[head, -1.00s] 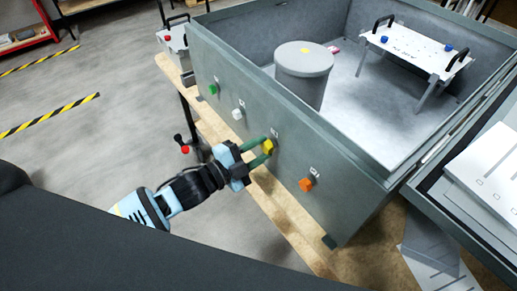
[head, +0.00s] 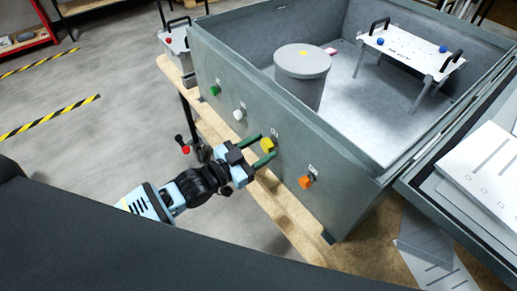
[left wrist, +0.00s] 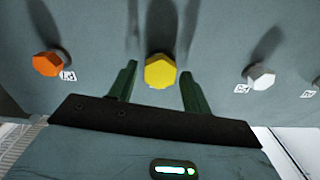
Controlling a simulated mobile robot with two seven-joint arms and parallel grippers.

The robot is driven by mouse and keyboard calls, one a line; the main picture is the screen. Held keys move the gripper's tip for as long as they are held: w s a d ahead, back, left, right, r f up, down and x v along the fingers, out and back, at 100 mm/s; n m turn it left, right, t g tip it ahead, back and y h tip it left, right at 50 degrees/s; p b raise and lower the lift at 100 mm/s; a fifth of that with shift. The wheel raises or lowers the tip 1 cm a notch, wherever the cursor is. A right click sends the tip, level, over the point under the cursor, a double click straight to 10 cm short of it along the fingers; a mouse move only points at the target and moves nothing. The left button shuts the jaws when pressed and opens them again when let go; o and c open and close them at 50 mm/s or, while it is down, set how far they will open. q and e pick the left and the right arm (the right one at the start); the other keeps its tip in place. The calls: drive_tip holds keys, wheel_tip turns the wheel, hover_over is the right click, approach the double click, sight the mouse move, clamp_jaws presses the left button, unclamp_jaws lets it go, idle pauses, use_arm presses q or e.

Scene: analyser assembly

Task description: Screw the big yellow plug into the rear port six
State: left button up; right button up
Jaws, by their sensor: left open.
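The big yellow plug (head: 267,144) sits in a port on the outer wall of the grey metal case (head: 300,130). In the left wrist view the yellow plug (left wrist: 160,71) is centred, beyond and between my fingers. My left gripper (head: 261,149) is open, with its green fingertips on either side of the plug and just short of it. In the left wrist view the open left gripper (left wrist: 160,85) shows a gap between each finger and the plug. How deep the plug sits is hidden. My right gripper is not in view.
On the same wall are a green plug (head: 214,90), a white plug (head: 239,114) and an orange plug (head: 305,182). A grey cylinder (head: 302,75) and a white plate on legs (head: 410,46) stand inside the case. The wooden bench edge (head: 290,222) runs below the wall.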

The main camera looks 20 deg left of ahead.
use_arm(q)
drive_tip(key=n, duration=0.6)
drive_tip(key=shift+f, duration=0.1)
drive_tip(key=n, duration=0.4)
drive_tip(key=shift+f+b, duration=0.1)
drive_tip(key=shift+b, duration=0.2)
drive_tip(key=n, duration=0.3)
drive_tip(key=shift+n, duration=0.3)
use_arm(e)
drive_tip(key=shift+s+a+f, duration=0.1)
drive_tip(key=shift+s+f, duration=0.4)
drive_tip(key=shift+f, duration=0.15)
use_arm(q)
drive_tip(key=shift+c, duration=0.4)
